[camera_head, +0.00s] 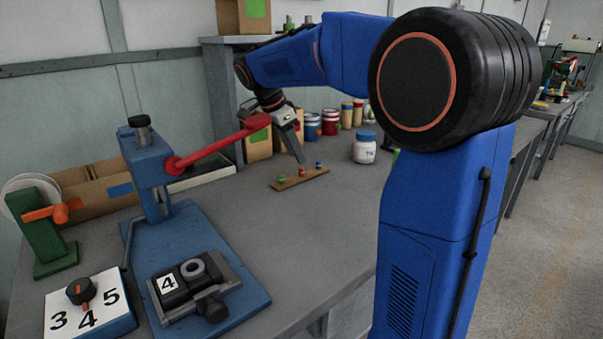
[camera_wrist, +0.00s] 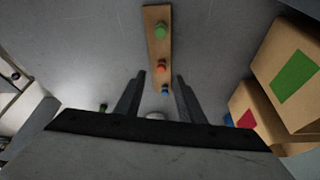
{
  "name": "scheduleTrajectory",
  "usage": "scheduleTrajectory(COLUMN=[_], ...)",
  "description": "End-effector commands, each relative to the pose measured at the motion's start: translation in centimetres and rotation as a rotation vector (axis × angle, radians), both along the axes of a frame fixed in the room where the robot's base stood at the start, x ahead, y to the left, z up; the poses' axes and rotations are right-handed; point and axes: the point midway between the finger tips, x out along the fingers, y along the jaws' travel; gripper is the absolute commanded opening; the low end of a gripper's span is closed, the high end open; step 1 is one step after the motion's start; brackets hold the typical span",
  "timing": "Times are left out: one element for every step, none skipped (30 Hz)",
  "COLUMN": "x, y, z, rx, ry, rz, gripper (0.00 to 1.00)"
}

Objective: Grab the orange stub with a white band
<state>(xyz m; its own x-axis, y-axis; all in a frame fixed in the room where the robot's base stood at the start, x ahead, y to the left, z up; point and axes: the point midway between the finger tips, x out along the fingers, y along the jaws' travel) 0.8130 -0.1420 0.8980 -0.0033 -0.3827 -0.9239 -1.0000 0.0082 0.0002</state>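A wooden strip (camera_head: 292,183) lies on the grey table and carries a green stub (camera_head: 281,180), an orange stub (camera_head: 302,171) and a blue stub (camera_head: 319,164). The orange stub is the middle one; it also shows in the wrist view (camera_wrist: 160,66). A white band on it is too small to make out. My gripper (camera_wrist: 160,76) is open, its two fingers apart and empty. In the wrist view the orange stub appears between and just beyond the fingertips. In the head view the gripper points down close behind the orange stub; I cannot tell the exact height gap.
A blue press (camera_head: 160,190) with a red lever (camera_head: 215,147) stands left of the strip. A white jar with a blue lid (camera_head: 364,150) stands to its right. Cardboard boxes (camera_head: 258,143) and several small tins stand behind. The table around the strip is clear.

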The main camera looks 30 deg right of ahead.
Motion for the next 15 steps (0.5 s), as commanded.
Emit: scheduleTrajectory(x=[0.0, 0.0, 0.0, 0.1, 0.1, 0.1, 0.2, 0.2, 0.2, 0.2, 0.2, 0.2, 0.2, 0.2, 0.2], y=[-0.1, -0.1, -0.3, -0.4, -0.5, -0.7, -0.8, -0.9, -1.1, -1.3, -1.4, -1.5, -1.6, -1.6, -1.7], z=[-0.2, -0.4, -0.8, -1.2, -1.6, -2.1, -2.5, -2.9, -3.5, -3.8, -4.0, -4.4, -4.6, -4.7, -4.9], rx=[0.000, 0.000, 0.000, 0.000, 0.000, 0.000, 0.000, 0.000, -0.001, -0.001, 0.000, -0.001, -0.001, -0.001, 0.000], ry=[0.001, 0.001, 0.001, 0.002, 0.003, 0.003, 0.002, 0.002, 0.003, 0.002, 0.001, 0.001, 0.001, 0.002, 0.001], rz=[0.000, 0.000, 0.000, -0.001, -0.001, -0.001, -0.002, -0.002, -0.002, -0.002, -0.002, -0.001, -0.002, -0.001, 0.000], gripper=[0.35, 0.35, 0.35, 0.35, 0.35, 0.35, 0.35, 0.35, 0.35, 0.35, 0.35, 0.35, 0.35, 0.35, 0.35])
